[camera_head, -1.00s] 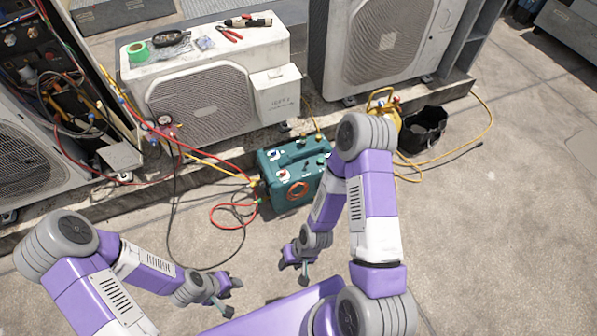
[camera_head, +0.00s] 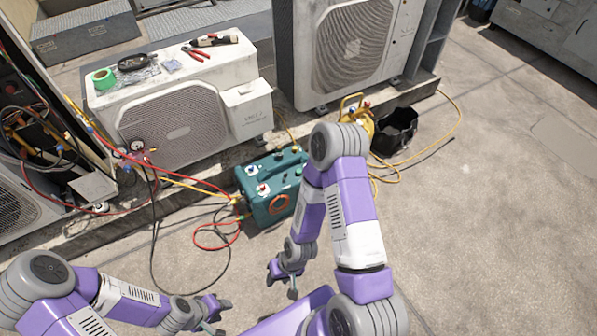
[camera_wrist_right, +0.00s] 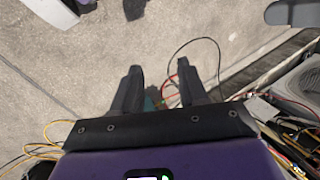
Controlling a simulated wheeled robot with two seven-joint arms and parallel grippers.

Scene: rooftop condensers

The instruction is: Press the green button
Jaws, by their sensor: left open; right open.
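A teal machine (camera_head: 258,208) stands on the ground in the head view, with small knobs or buttons and a round orange ring on it. Small green spots show on its top, but they are too small to tell which is the green button. My right arm covers its right side. My right gripper (camera_head: 282,281) is open and empty in front of the machine, apart from it. In the right wrist view, its open fingers (camera_wrist_right: 160,88) point down over the floor, with a bit of teal between them. My left gripper (camera_head: 215,316) is open and empty at the lower left.
A white condenser (camera_head: 180,125) with tape and tools on top stands behind the machine; a larger one (camera_head: 350,55) is to its right. A yellow cylinder (camera_head: 358,122) and black bucket (camera_head: 396,132) stand right. Red, yellow and black hoses cross the floor left. The right floor is clear.

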